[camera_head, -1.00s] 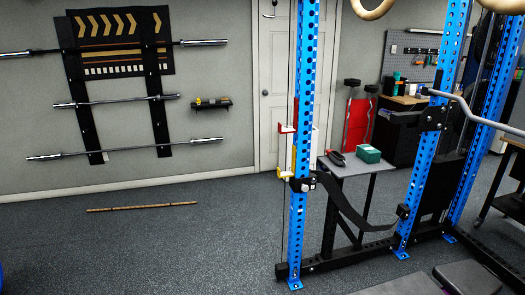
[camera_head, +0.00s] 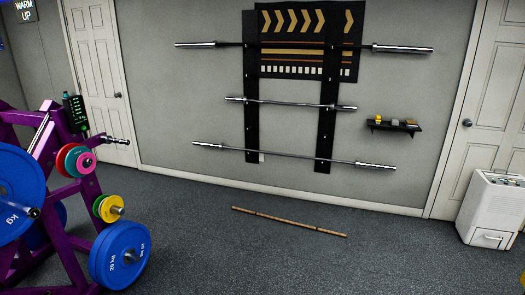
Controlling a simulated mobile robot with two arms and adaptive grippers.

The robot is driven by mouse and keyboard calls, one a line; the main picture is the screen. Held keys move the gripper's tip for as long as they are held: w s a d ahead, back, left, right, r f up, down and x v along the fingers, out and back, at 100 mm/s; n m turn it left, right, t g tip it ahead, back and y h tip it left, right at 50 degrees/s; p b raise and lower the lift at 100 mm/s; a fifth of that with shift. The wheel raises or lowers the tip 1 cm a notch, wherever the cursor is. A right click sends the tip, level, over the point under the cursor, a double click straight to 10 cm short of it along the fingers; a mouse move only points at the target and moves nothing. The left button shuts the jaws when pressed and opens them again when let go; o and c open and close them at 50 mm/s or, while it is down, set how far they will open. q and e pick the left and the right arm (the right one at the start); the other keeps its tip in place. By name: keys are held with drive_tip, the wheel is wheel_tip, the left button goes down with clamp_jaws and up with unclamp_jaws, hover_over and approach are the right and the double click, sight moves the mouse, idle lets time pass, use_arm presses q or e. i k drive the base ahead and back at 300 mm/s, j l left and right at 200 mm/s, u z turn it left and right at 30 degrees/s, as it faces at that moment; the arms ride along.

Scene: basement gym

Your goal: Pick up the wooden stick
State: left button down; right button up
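The wooden stick (camera_head: 288,221) is thin and light brown with dark bands. It lies on the dark speckled floor in front of the wall with the barbell rack, slanting slightly down to the right. It is in full view and nothing covers it. Neither of my grippers shows in the head view.
A purple weight machine with blue plates (camera_head: 120,254) stands at the left. A white cabinet-like unit (camera_head: 492,208) stands at the right near a door (camera_head: 485,120). Barbells (camera_head: 295,157) hang on the wall. The floor (camera_head: 260,262) around the stick is clear.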

sight(234, 208)
drive_tip(key=i+u, duration=0.35)
drive_tip(key=i, duration=1.6)
